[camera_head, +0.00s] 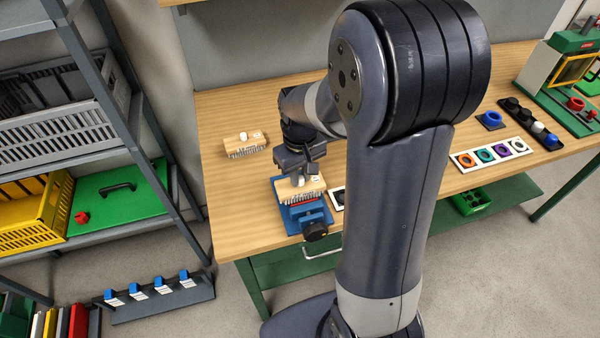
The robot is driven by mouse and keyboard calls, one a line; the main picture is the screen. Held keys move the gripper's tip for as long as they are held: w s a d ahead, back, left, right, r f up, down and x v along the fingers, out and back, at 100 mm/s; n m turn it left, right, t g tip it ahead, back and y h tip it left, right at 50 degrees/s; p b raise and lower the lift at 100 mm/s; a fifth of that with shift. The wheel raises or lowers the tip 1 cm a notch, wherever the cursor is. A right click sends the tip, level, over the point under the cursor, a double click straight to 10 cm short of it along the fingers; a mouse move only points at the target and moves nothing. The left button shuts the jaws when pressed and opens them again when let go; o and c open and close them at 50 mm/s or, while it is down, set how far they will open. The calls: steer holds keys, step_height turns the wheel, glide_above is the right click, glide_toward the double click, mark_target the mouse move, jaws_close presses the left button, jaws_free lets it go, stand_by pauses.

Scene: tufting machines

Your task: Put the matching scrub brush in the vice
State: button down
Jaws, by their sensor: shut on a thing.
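A blue vice (303,217) with a dark round knob (315,230) stands near the front left edge of the wooden workbench (228,198). My gripper (299,177) points down at the vice and is shut on this brush. Another wooden scrub brush (244,141) with grey bristles and a white knob lies on the bench, behind and left of the vice. My arm hides part of the bench.
A white strip with coloured rings (490,154) lies right of my arm, with a dark strip of knobs (532,124) behind it. A green machine (570,80) stands at the far right. A grey shelf (120,165) with crates stands left. The bench's left end is mostly clear.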

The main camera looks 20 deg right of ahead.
steer(key=shift+f+b, duration=0.7)
steer(key=shift+f, duration=0.3)
stand_by(0.5)
steer(key=c, duration=0.9)
jaws_free()
steer(key=shift+r+p, duration=2.9)
steer(key=shift+r, duration=0.7)
steer(key=shift+f, duration=0.2)
step_height(320, 180, down, 7)
steer(key=b, duration=0.5)
steer(key=shift+r+b, duration=0.1)
steer(key=shift+b, duration=0.3)
